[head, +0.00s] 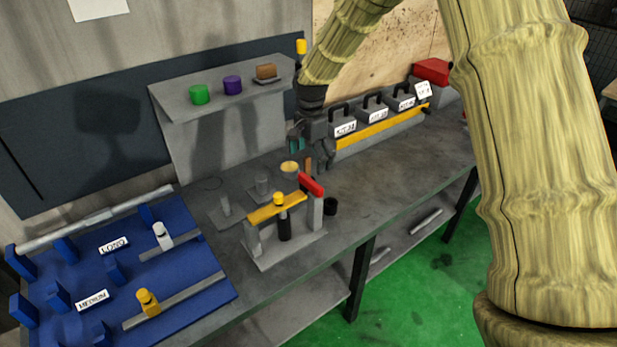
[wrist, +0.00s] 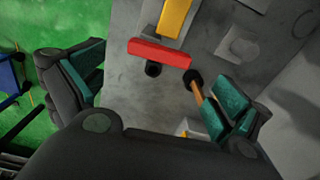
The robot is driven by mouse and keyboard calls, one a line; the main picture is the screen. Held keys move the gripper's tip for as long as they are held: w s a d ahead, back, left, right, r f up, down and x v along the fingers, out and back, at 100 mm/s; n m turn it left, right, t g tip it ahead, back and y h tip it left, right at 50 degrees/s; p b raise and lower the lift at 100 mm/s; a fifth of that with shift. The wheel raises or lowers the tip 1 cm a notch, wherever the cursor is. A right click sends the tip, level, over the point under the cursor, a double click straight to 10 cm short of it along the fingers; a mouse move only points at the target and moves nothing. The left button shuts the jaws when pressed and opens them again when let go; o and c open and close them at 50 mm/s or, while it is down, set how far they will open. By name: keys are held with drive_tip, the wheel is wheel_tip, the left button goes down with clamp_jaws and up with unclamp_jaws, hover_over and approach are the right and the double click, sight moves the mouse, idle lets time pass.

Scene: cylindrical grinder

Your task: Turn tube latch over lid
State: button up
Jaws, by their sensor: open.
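A grey stand on the bench carries a yellow bar (head: 265,213) across its top, with a red end piece (head: 312,184) that looks like the latch handle. In the wrist view the red piece (wrist: 160,54) lies crosswise at the end of the yellow bar (wrist: 174,18). A dark tube (head: 284,226) stands upright under the bar, with a yellow knob (head: 279,198) above it. I cannot tell the lid apart clearly. My gripper (head: 309,154) is open and empty, behind the red piece; in the wrist view its teal-padded fingers (wrist: 155,90) are spread wide, apart from it.
A wooden-handled tool (wrist: 198,90) stands near the right finger. A yellow-topped cup (head: 289,167) is close to my gripper. A blue rack (head: 190,285) fills the bench's left; labelled grey blocks (head: 374,108) line the back right.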

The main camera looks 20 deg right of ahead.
sight(310, 180)
drive_tip(key=shift+w+f+p, duration=0.1)
drive_tip(key=shift+f+p, duration=1.45)
drive_tip(key=shift+f, duration=2.8)
drive_tip(key=c, duration=1.1)
